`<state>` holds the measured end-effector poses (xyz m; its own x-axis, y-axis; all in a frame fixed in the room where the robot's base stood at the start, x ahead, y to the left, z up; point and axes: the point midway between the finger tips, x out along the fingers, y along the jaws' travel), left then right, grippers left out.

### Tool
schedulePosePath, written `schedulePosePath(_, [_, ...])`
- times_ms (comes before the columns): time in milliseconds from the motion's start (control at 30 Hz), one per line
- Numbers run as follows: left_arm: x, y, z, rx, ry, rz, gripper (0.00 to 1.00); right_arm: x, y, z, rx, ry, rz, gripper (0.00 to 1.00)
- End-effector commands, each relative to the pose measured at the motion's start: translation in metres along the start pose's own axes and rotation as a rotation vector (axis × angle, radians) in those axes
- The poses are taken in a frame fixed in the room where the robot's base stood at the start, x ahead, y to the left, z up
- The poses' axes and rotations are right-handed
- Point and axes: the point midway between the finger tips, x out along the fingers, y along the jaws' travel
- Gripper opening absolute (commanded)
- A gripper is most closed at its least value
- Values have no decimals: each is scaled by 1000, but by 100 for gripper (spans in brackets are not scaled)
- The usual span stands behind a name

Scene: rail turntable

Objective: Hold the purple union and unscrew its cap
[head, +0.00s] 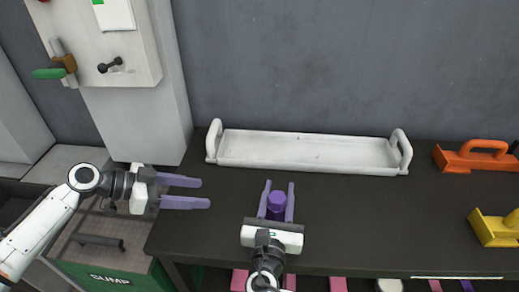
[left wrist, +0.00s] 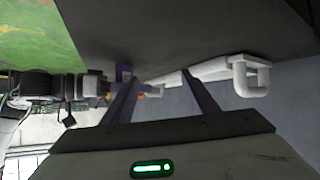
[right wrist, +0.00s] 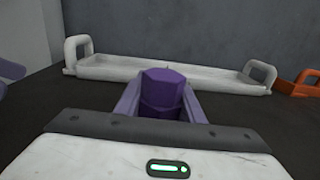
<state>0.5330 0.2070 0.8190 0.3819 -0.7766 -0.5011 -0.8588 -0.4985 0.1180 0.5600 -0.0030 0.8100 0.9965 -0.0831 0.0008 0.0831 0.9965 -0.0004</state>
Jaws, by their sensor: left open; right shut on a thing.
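The purple union (head: 277,202) stands on the dark table with its lighter faceted cap on top; it also shows in the right wrist view (right wrist: 162,90). My right gripper (head: 277,192) is shut on the union, one finger on each side of its darker body, below the cap. My left gripper (head: 196,192) is open and empty, to the left of the union and apart from it, with its fingers pointing right near the table's left edge. In the left wrist view its fingers (left wrist: 158,95) are spread.
A white tray (head: 310,165) with two end handles lies behind the union. An orange tool (head: 468,160) and a yellow tool (head: 493,232) lie at the right. A grey cabinet with a green handle (head: 48,74) stands at the back left. The table between the grippers is clear.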

Motion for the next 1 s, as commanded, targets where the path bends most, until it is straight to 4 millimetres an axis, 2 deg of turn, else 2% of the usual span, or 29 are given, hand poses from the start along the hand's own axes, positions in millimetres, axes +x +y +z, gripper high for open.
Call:
schedulePosePath(33, [14, 10, -23, 34, -10, 53, 53, 0, 0, 0, -1, 1, -1, 0])
schedulePosePath(200, [48, 47, -76, 151, -126, 218, 53, 0, 0, 0, -1, 1, -1, 0])
schedulePosePath(333, [62, 73, -112, 260, -255, 306, 53, 0, 0, 0, -1, 1, -1, 0])
schedulePosePath(500, [65, 96, -152, 405, -461, 351, 53, 0, 0, 0, -1, 1, -1, 0])
schedulePosePath(700, [54, 107, -183, 521, -664, 324, 53, 0, 0, 0, -1, 0, -1, 0])
schedulePosePath(800, [49, 109, -191, 547, -723, 307, 53, 0, 0, 0, -1, 0, -1, 0])
schedulePosePath(1000, [52, 110, -188, 562, -759, 295, 53, 0, 0, 0, -1, 0, -1, 0])
